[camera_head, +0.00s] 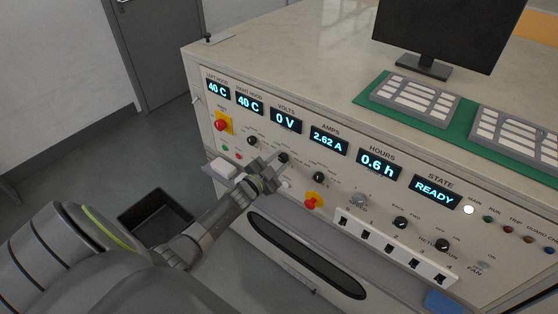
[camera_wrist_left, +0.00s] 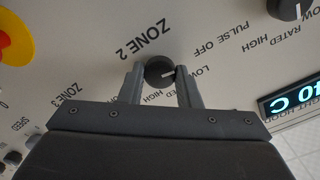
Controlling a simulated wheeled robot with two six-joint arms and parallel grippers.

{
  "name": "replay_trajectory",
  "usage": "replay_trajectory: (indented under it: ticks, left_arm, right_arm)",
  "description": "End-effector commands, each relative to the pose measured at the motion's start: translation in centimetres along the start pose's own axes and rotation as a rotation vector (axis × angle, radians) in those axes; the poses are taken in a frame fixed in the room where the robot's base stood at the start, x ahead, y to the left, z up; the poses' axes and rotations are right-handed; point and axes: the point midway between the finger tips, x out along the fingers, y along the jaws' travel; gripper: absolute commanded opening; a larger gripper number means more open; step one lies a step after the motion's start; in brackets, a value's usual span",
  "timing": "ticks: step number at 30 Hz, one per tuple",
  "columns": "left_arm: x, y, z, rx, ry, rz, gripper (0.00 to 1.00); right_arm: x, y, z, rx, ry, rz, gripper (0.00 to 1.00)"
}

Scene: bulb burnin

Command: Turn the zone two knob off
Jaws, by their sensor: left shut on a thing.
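The zone two knob (camera_wrist_left: 160,68) is a round black knob with a white pointer line, beside the printed label "ZONE 2" in the left wrist view. Its pointer faces right, roughly toward the word "LOW"; the labels appear rotated here, and fingers partly cover them. My left gripper (camera_wrist_left: 160,88) has one finger on each side of the knob and is shut on it. In the head view the left gripper (camera_head: 272,168) reaches the panel front at this knob (camera_head: 283,158). My right gripper is in neither view.
Another black knob (camera_head: 252,140) is to the left and one (camera_head: 318,177) to the right. A red emergency button (camera_head: 220,125) and a red knob on yellow (camera_head: 313,202) are nearby. Displays line the panel above, including the state display "READY" (camera_head: 436,192). A black bin (camera_head: 155,218) stands on the floor.

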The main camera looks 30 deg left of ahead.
Motion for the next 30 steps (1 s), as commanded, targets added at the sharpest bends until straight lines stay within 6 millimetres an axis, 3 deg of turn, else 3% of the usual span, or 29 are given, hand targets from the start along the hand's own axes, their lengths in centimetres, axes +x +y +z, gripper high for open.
replay_trajectory:
  ticks: [13, 14, 18, 30]
  left_arm:
    - [-0.06, 0.08, 0.12, -0.013, -0.003, 0.001, 0.07]
    - [-0.06, 0.09, 0.12, -0.013, -0.003, 0.001, 0.31]
    - [-0.05, 0.07, 0.10, -0.012, -0.002, 0.001, 0.50]
    - [-0.49, 0.06, 0.13, -0.010, -0.002, 0.001, 0.52]
  right_arm:
    - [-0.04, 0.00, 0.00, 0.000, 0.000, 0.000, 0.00]
    - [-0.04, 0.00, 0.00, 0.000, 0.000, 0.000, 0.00]
    - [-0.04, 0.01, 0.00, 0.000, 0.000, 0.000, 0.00]
    - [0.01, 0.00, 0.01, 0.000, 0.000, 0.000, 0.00]
